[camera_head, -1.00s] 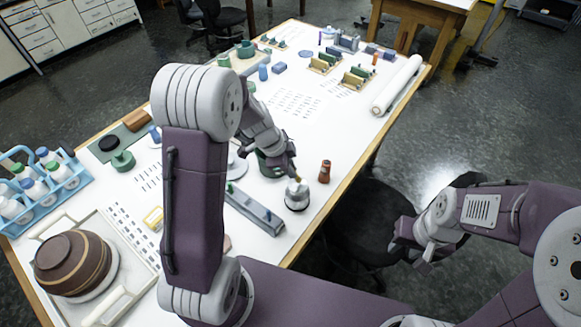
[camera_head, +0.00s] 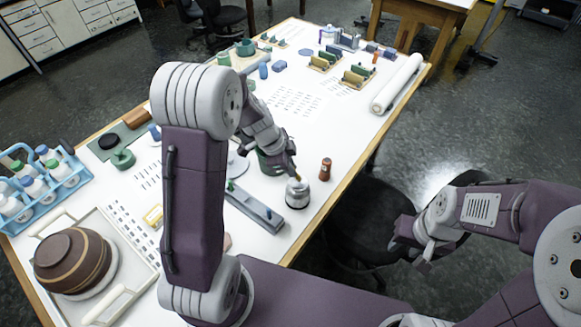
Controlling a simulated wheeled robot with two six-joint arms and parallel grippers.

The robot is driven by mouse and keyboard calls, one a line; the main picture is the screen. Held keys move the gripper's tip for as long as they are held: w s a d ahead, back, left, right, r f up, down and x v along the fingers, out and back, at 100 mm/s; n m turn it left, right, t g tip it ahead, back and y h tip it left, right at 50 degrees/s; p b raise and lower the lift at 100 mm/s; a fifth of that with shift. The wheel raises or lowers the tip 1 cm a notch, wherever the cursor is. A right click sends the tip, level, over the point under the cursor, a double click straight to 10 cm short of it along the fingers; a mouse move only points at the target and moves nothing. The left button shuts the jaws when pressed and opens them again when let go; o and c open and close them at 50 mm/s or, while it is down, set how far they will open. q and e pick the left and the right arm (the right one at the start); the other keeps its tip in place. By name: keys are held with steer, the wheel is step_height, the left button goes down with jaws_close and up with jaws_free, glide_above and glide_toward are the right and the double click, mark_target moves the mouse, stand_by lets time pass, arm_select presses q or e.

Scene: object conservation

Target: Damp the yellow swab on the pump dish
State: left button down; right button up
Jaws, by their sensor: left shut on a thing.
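The pump dish (camera_head: 297,194), a small silvery metal jar, stands near the table's right edge. My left gripper (camera_head: 292,171) is just above it, pointing down. It is shut on the yellow swab (camera_head: 296,178), whose small yellowish tip shows at the dish's top. I cannot tell whether the tip touches the dish; most of the swab is hidden by the gripper. My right gripper (camera_head: 425,254) hangs off the table at the right, over the dark floor, far from the dish. Its fingers are too small to tell open from shut.
A brown bottle (camera_head: 325,169) stands close right of the pump dish. A grey rack (camera_head: 255,208) lies to its left and a green container (camera_head: 269,163) behind. A brown bowl (camera_head: 72,260) rests on a tray at the left.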

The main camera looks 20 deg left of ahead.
arm_select(q)
steer(key=shift+f+b, duration=0.75)
steer(key=shift+b, duration=0.15)
stand_by(0.6)
stand_by(0.5)
steer(key=shift+r+p, duration=2.1)
steer(key=shift+r, duration=1.5)
steer(key=shift+f, duration=0.1)
